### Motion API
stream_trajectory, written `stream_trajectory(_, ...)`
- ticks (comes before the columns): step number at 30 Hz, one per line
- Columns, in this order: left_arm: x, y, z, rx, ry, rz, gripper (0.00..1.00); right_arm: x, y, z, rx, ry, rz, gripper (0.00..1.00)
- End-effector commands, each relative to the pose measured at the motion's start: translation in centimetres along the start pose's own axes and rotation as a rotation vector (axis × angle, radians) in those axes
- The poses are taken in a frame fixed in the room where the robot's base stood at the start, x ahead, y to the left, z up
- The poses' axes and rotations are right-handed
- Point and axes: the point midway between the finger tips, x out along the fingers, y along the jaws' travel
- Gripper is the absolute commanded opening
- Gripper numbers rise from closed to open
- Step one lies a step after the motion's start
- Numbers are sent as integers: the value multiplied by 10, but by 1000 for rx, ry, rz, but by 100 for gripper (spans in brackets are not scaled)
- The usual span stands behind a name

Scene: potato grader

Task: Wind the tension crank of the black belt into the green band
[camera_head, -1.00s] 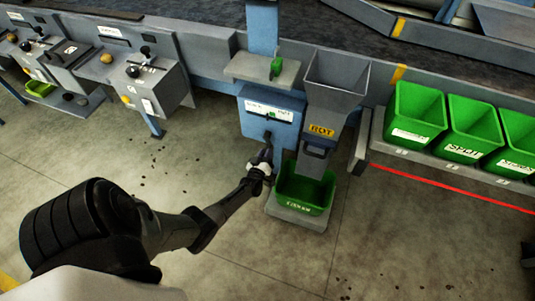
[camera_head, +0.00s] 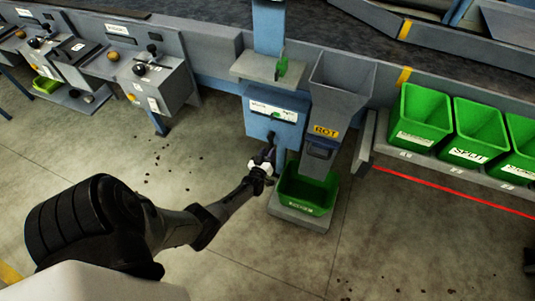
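A blue box (camera_head: 261,122) on a blue post carries a white gauge plate (camera_head: 273,109) with a small green patch. The plate's lettering and any pointer are too small to read. A dark part, possibly the crank (camera_head: 271,137), shows at the lower front of the box. My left gripper (camera_head: 268,153) is just below and in front of it. Its fingers are dark and small, so I cannot tell whether they are open or shut, or touching the crank. The black belt (camera_head: 370,55) runs behind the machine. My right gripper is not in view.
A grey chute (camera_head: 335,100) labelled ROT stands right of the box, above a green bin (camera_head: 307,194). Several green bins (camera_head: 425,115) line the right side. Grey control boxes (camera_head: 155,88) with knobs stand at left. A green item (camera_head: 282,66) is on the shelf above. The floor in front is mostly clear.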

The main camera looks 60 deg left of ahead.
Motion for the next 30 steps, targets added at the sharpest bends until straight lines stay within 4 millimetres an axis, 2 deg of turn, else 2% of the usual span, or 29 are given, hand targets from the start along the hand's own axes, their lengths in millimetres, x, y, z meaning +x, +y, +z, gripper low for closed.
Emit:
stream_trajectory(1,0,0,0,0,0,0,40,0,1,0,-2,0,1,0)
stream_trajectory(5,0,0,0,-1,0,0,51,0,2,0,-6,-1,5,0)
stream_trajectory(14,-5,0,-1,-1,-1,0,51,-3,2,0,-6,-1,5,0)
stream_trajectory(17,-16,1,-2,0,-2,0,51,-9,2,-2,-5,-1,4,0)
stream_trajectory(30,-100,1,-2,-1,-2,-1,51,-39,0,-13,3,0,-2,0)
